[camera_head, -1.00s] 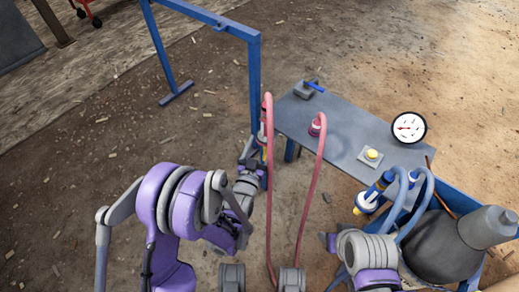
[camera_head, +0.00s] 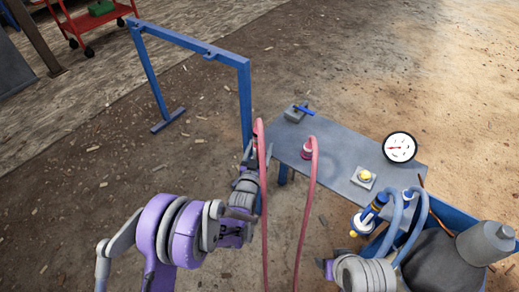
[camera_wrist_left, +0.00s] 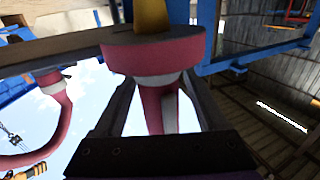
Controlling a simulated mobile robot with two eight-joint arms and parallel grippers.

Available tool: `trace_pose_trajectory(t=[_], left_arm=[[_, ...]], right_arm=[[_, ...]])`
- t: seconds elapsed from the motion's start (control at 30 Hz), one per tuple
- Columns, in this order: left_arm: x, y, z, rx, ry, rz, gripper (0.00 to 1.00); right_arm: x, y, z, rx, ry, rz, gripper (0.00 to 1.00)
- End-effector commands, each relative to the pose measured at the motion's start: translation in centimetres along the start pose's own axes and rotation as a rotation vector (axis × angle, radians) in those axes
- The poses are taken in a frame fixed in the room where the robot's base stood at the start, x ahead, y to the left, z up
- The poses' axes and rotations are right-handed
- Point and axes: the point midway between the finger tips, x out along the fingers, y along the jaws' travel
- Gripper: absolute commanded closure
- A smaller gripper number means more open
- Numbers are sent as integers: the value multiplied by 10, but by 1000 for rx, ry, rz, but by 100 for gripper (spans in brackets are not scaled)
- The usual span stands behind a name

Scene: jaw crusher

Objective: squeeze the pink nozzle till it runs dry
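The pink nozzle shows in the left wrist view as a wide pink collar (camera_wrist_left: 155,52) with a yellow tip above and a grey band below. In the head view, its pink hose (camera_head: 259,132) loops at the table's left corner, and my arm partly hides the nozzle. My left gripper (camera_wrist_left: 162,88) has one dark finger on each side of the nozzle, just below the collar. Whether the fingers press on it cannot be seen. My right arm (camera_head: 365,274) is at the bottom of the head view; its fingertips cannot be made out.
A grey table (camera_head: 340,160) carries a pink hose fitting (camera_head: 307,150), a dial gauge (camera_head: 400,147), a yellow button (camera_head: 364,176) and a blue-handled valve (camera_head: 300,111). A blue nozzle (camera_head: 366,217) hangs at its front edge. A blue frame (camera_head: 246,100) stands behind left.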

Motion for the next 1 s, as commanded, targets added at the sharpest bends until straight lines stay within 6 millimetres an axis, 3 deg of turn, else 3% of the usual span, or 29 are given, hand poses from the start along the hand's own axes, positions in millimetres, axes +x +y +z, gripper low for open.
trace_pose_trajectory(t=[0.03,0.4,1.0], left_arm=[[0,0,0,0,0,0,36],[0,0,0,0,0,0,100],[0,0,0,0,0,0,100]], right_arm=[[0,0,0,0,0,0,45],[0,0,0,0,0,0,45],[0,0,0,0,0,0,45]])
